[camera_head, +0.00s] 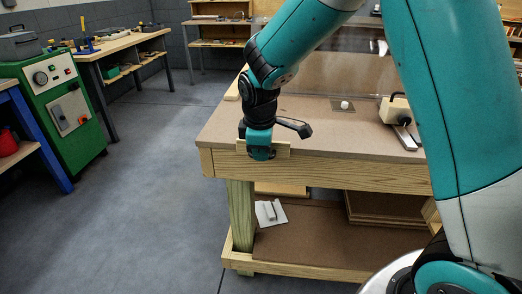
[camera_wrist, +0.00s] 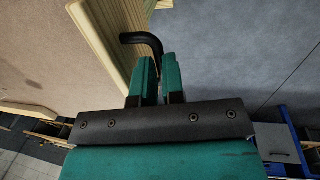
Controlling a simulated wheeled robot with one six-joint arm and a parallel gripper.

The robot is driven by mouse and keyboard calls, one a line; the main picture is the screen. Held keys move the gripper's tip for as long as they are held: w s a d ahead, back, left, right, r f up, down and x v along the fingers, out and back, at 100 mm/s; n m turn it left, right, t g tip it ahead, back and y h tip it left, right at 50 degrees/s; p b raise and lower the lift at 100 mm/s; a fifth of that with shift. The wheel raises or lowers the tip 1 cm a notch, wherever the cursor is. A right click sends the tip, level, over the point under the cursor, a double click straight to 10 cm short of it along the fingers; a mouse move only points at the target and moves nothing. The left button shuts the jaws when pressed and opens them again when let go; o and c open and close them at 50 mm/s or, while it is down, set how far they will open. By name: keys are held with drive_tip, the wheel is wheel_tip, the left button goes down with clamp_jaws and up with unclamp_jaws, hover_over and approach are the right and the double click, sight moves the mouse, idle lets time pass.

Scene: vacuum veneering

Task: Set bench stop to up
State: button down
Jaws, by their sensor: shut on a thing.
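My gripper (camera_head: 261,154) is at the front left corner of the wooden bench, fingers pointing down along its front edge. In the wrist view, my gripper (camera_wrist: 159,72) is shut on a black bent handle (camera_wrist: 142,39), which sticks out between the fingertips. A short pale wooden strip (camera_head: 283,149) lies along the bench's front edge, right behind my gripper; it seems to be the bench stop. The handle is hidden behind my gripper in the head view. I cannot tell whether the strip is raised or lowered.
The brown bench top (camera_head: 235,125) is mostly clear near my gripper. A cream device (camera_head: 398,109) and a small white knob (camera_head: 345,105) stand farther right. A lower shelf (camera_head: 300,240) holds a white sheet (camera_head: 267,212). A green machine (camera_head: 62,115) stands left, across open floor.

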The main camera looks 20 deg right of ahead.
drive_tip(key=c, duration=1.5)
unclamp_jaws()
drive_tip(key=shift+r, duration=0.2)
drive_tip(key=r, duration=0.5)
drive_tip(key=s+a+r, duration=0.1)
drive_tip(key=r, duration=0.5)
drive_tip(key=s+r+p, duration=0.1)
drive_tip(key=r, duration=0.5)
drive_tip(key=shift+s+a+r, duration=0.1)
drive_tip(key=shift+s+a, duration=0.1)
drive_tip(key=shift+a, duration=0.1)
drive_tip(key=s+a+m+y+p, duration=0.1)
drive_tip(key=s+a, duration=0.1)
drive_tip(key=s, duration=0.6)
drive_tip(key=s+a+m+g+y+p, duration=0.1)
drive_tip(key=s+a+m+y+p, duration=0.1)
drive_tip(key=s, duration=0.6)
drive_tip(key=s+a+m+y+p, duration=0.1)
drive_tip(key=s+a+y+p, duration=0.1)
drive_tip(key=s, duration=0.5)
drive_tip(key=shift+s+a+r+m+g, duration=0.1)
drive_tip(key=shift+s+a+m+g, duration=0.1)
drive_tip(key=shift+a, duration=0.25)
drive_tip(key=shift+s+a+r+m+g, duration=0.1)
drive_tip(key=shift+s+a, duration=0.1)
drive_tip(key=shift+a, duration=0.2)
